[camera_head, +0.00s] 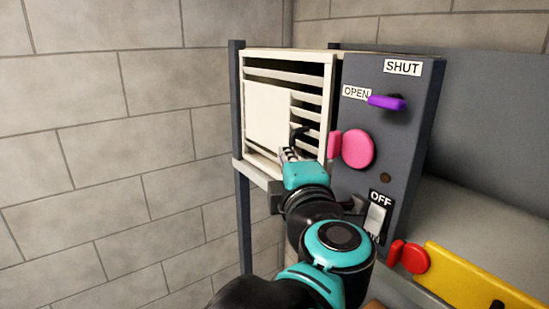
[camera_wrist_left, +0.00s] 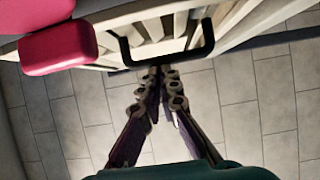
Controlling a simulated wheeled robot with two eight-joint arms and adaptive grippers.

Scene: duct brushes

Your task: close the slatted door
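The slatted door (camera_head: 328,85) has a cream frame with a plain square panel (camera_head: 268,115) over part of its slats. It stands in a dark frame at the upper middle of the head view. I cannot tell whether it is fully flush. Its black bar handle (camera_wrist_left: 190,57) shows in the wrist view. My left gripper (camera_wrist_left: 159,72) has its fingertips together at the middle of the bar, seemingly touching it; the fingers do not visibly wrap it. In the head view the left gripper (camera_head: 290,154) is in front of the door's lower right. My right gripper is not in view.
Right of the door, a grey panel (camera_head: 400,145) carries a pink knob (camera_head: 358,148), a purple lever (camera_head: 388,103) and an OFF switch (camera_head: 376,218). A red knob (camera_head: 415,259) and yellow panel (camera_head: 475,285) are at lower right. A block wall (camera_head: 90,150) is on the left.

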